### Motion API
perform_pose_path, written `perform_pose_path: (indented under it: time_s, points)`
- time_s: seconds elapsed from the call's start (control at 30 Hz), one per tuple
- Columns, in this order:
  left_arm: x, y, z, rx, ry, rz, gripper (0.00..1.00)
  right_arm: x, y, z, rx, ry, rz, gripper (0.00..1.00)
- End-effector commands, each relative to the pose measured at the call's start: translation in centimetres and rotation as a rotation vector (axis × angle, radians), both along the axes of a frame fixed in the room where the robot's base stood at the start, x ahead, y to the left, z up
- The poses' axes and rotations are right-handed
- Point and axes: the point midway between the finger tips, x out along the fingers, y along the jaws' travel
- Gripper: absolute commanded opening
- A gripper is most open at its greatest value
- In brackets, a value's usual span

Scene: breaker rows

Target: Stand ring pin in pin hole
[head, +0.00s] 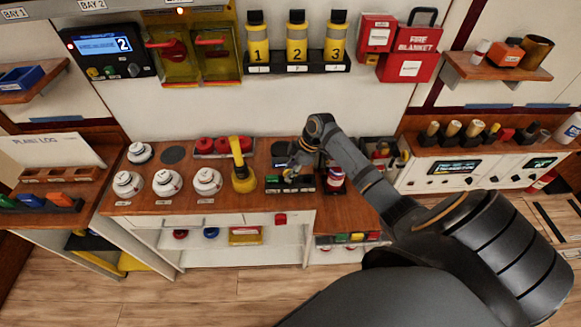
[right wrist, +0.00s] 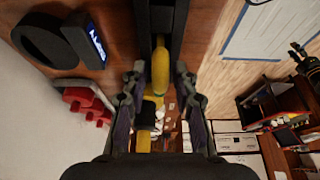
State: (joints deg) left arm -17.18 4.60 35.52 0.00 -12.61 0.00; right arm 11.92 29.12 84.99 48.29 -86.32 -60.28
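My right gripper (head: 288,168) is low over the bench top, beside a small black device with a lit display (head: 268,180). In the right wrist view the fingers of the right gripper (right wrist: 160,80) stand apart. A yellow rounded piece (right wrist: 161,70) shows between them, with gaps on both sides; I cannot tell whether it is the ring pin or how near it is. A yellow upright unit (head: 242,172) stands on the bench left of the gripper. I cannot pick out the ring pin or the pin hole for certain. My left gripper is out of view.
White round units (head: 165,182) stand at the left of the bench, with red pieces (head: 208,146) behind. A red and white item (head: 335,180) is right of the gripper. Yellow numbered cylinders (head: 297,42) hang on the wall. A shelf (head: 225,258) lies below the bench.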

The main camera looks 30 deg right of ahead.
Motion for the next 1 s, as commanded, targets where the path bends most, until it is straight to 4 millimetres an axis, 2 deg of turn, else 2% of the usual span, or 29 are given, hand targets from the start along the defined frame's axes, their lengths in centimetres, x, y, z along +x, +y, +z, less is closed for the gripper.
perform_pose_path:
  time_s: [0.33, 0.43, 0.8, 1.0]
  points:
    - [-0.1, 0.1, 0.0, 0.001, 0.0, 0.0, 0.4, 0.0, 0.0, 0.1, 0.0, 0.0, 0.0, 0.42]
    - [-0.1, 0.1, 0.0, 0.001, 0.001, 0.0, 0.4, -0.1, -0.3, 0.8, -0.002, -0.001, 0.0, 0.42]
    - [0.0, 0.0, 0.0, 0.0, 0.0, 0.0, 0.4, -1.8, -3.1, 8.4, -0.007, -0.002, 0.001, 0.42]
    - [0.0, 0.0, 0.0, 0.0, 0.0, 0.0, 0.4, -2.3, -3.9, 10.8, -0.002, 0.0, 0.0, 0.42]
